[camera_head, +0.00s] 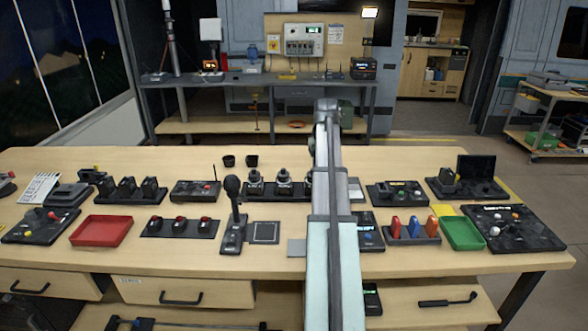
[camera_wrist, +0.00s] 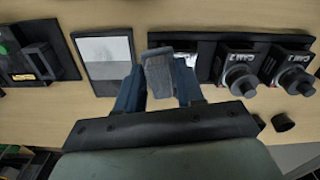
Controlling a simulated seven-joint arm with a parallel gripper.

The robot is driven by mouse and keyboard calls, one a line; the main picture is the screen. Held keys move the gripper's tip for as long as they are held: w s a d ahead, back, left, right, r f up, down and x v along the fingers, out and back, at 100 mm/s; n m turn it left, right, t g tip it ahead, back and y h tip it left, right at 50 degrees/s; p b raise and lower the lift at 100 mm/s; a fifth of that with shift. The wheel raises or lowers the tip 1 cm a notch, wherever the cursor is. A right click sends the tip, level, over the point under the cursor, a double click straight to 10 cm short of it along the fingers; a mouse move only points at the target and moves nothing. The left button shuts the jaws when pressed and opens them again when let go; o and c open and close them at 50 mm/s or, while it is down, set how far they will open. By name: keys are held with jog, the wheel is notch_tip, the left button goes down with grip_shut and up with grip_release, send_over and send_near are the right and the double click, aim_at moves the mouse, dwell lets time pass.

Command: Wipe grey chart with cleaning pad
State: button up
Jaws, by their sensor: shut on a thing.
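In the wrist view, my gripper (camera_wrist: 158,85) has its two blue fingers closed on a grey cleaning pad (camera_wrist: 158,72). The pad sticks out past the fingertips. The chart (camera_wrist: 106,72) lies just left of the gripper in the wrist view, a dark-framed panel with a lighter grey half and a darker grey half. The pad is beside the chart, not over it; I cannot tell how high it is above the table. In the head view, a grey panel (camera_head: 355,190) that looks like the chart shows beside my arm, partly hidden by it. My gripper and the pad are hidden there.
Joystick units (camera_wrist: 240,75) labelled CAM stand close right of the gripper in the wrist view. A dark control box (camera_wrist: 40,60) is left of the chart. In the head view, a red tray (camera_head: 101,232), a green tray (camera_head: 462,234) and several control panels crowd the wooden table (camera_head: 200,277).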

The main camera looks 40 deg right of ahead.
jog(key=s+d+m, duration=0.2)
jog(key=s+d, duration=0.5)
jog(key=shift+s+f, duration=0.2)
jog(key=shift+f, duration=3.35)
jog(key=shift+w+d+f, duration=0.5)
jog(key=shift+w+f, duration=0.05)
jog(key=shift+f, duration=0.15)
jog(key=shift+c, duration=0.4)
jog(key=shift+w+d+f, duration=0.1)
jog(key=shift+w+d, duration=0.85)
jog(key=shift+w, duration=0.05)
jog(key=s+a, duration=0.3)
jog(key=shift+s+a, duration=0.1)
notch_tip(320, 180, up, 2)
jog(key=shift+r, duration=3.05)
